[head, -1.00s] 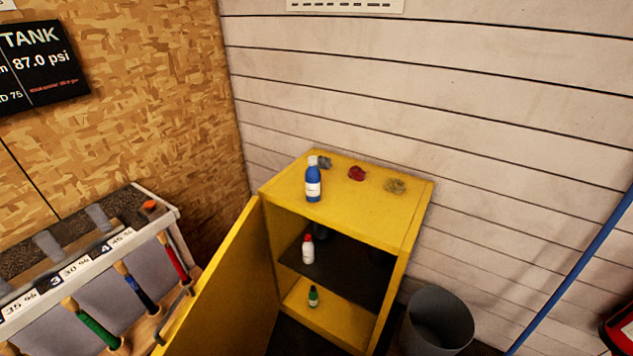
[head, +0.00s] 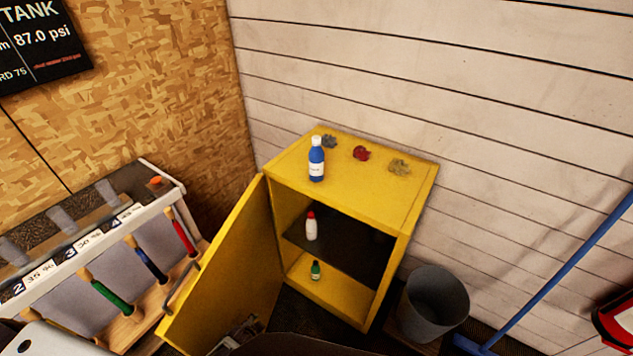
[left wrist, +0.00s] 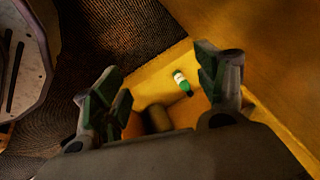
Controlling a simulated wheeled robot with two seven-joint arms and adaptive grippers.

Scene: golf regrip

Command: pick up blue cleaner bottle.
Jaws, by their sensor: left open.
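The blue cleaner bottle (head: 317,163), with a white cap and label, stands upright on top of the yellow cabinet (head: 385,200), near its left front corner. My left gripper (left wrist: 165,92) is open and empty in the left wrist view. It is over the cabinet's lower part, with a small green bottle (left wrist: 181,81) showing between and beyond its fingers. In the head view, what looks like part of it shows low, by the open door. It is well below the blue bottle and apart from it. The blue bottle is not visible in the left wrist view. My right gripper is not in view.
The cabinet door (head: 225,265) stands open to the left. A white bottle with a red cap (head: 311,227) is on the middle shelf. Grey, red and tan crumpled rags (head: 361,153) lie behind and right of the blue bottle. A grey bin (head: 435,300) stands at right.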

